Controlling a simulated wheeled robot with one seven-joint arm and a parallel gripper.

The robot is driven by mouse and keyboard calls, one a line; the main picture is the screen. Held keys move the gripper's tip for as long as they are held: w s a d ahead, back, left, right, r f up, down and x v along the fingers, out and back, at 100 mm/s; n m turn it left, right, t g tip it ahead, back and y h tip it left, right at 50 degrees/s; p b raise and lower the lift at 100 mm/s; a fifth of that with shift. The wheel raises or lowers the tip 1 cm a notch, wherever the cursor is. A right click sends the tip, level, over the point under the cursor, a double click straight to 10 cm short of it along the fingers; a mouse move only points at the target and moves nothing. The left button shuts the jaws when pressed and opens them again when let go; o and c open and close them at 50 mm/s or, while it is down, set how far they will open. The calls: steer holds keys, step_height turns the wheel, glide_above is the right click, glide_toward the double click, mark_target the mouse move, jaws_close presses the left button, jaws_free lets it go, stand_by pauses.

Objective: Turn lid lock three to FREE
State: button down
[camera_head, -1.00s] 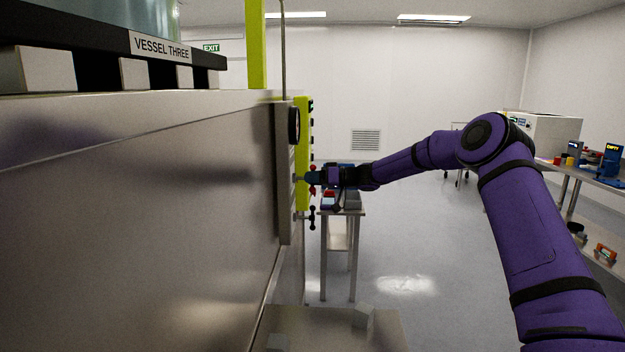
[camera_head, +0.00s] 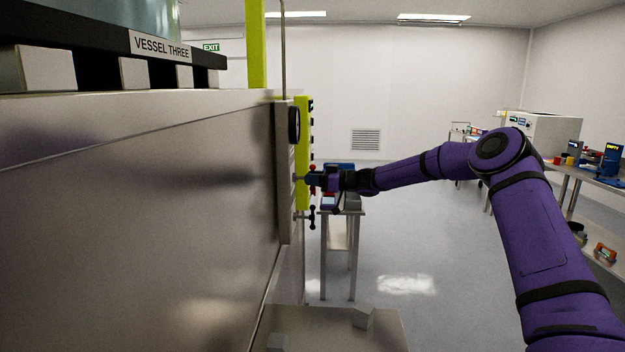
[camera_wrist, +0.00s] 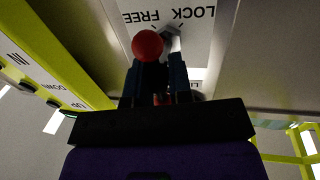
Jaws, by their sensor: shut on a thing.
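A lid lock handle with a red ball knob (camera_wrist: 147,45) and a bare metal hub (camera_wrist: 172,38) sits on the panel in the wrist view. A white label (camera_wrist: 198,20) beside it reads FREE and LOCK, upside down in this view. More red shows between the fingers. My gripper (camera_wrist: 155,80) is shut on the handle, its dark fingers on either side of it. Which word the handle points to is not clear, and the lock's number is hidden. In the head view my gripper (camera_head: 316,180) reaches the panel edge-on, with small red knobs (camera_head: 312,168) at its tip.
The steel vessel cabinet (camera_head: 140,220) fills the left, under the VESSEL THREE sign (camera_head: 162,47). A black-knobbed handle (camera_head: 311,217) is below my gripper. A yellow-green button strip (camera_wrist: 50,75) is beside the panel.

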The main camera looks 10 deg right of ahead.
steer(key=shift+w+d, duration=0.1)
steer(key=shift+d, duration=0.15)
steer(key=c, duration=1.2)
jaws_free()
steer(key=shift+w, duration=0.1)
steer(key=shift+o, duration=0.2)
steer(key=v, duration=1)
steer(key=shift+s+d, duration=0.25)
